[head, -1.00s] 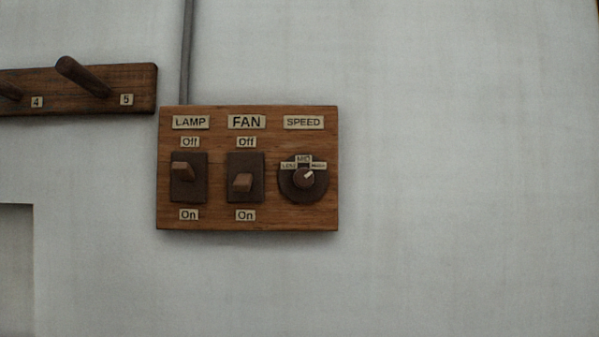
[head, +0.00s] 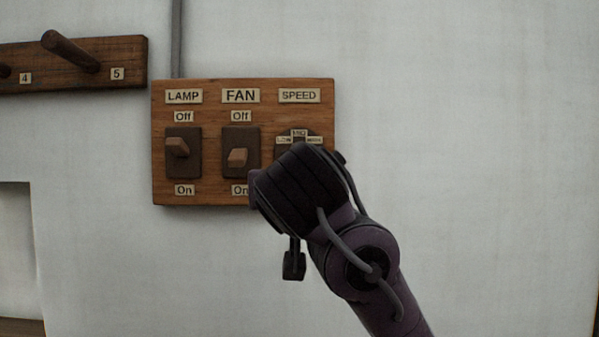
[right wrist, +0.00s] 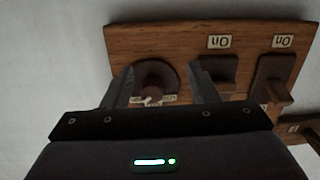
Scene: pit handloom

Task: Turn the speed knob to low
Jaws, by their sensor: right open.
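The speed knob (right wrist: 154,76) is a round brown dial on the wooden switch board. In the right wrist view, which shows the board upside down, its pale pointer mark sits at the lower left of the knob. In the head view the dial (head: 315,134) shows only its top with the LOW and MID labels; the knob is hidden behind my right gripper (head: 298,188). In the right wrist view my right gripper (right wrist: 163,70) is open, with one finger on each side of the knob. Contact cannot be told. My left gripper is not in view.
The wooden board (head: 215,196) also carries the lamp switch (head: 182,151) and the fan switch (head: 240,152), left of the dial. A peg rail (head: 118,58) is at the upper left. A conduit (head: 177,40) runs above. The wall to the right is bare.

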